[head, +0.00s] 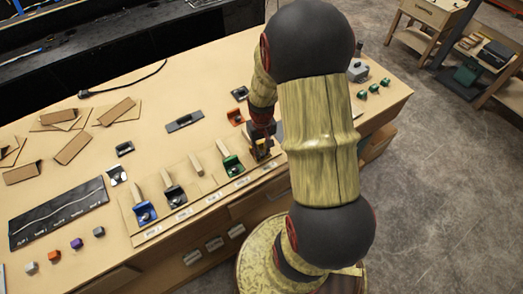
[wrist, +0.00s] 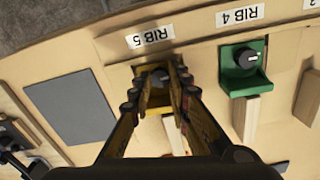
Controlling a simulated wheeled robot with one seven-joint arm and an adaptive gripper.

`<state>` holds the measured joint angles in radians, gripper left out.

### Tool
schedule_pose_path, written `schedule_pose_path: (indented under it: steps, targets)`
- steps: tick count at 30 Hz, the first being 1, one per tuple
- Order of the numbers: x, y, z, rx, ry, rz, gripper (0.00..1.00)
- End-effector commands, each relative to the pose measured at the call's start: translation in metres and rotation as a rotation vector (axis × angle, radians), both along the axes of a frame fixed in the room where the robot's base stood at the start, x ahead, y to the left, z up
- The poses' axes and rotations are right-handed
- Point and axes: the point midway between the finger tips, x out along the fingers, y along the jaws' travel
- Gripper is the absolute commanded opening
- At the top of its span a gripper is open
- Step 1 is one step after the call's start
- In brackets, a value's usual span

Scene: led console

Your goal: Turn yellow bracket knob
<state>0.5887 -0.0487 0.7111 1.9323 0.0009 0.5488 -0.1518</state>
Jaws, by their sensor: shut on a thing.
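The yellow bracket (wrist: 154,98) is in the wrist view below the RIB 5 label (wrist: 150,37). Its dark round knob (wrist: 158,77) sits between the fingertips of my gripper (wrist: 156,80). My gripper is shut on the knob, one finger on each side, and the fingers hide much of the bracket. In the head view my gripper (head: 262,144) is low over the yellow bracket (head: 263,153) at the table's front edge. The bracket is mostly covered there. The knob's pointer direction is hard to read.
A green bracket with a dark knob (wrist: 246,60) stands beside it under RIB 4. Blue (head: 145,212) and black (head: 175,195) brackets are further left in the row. A grey square (wrist: 70,106) lies on the other side. Cardboard pieces (head: 73,148) lie at the left.

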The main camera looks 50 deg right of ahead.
Motion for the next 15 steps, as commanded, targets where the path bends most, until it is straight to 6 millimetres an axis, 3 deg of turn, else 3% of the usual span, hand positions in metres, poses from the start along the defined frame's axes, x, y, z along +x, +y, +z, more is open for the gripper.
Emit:
schedule_pose_path:
  steps: [15]
  targets:
    - [0.0010,-0.0004,0.0015,-0.001,-0.002,-0.133,0.00]
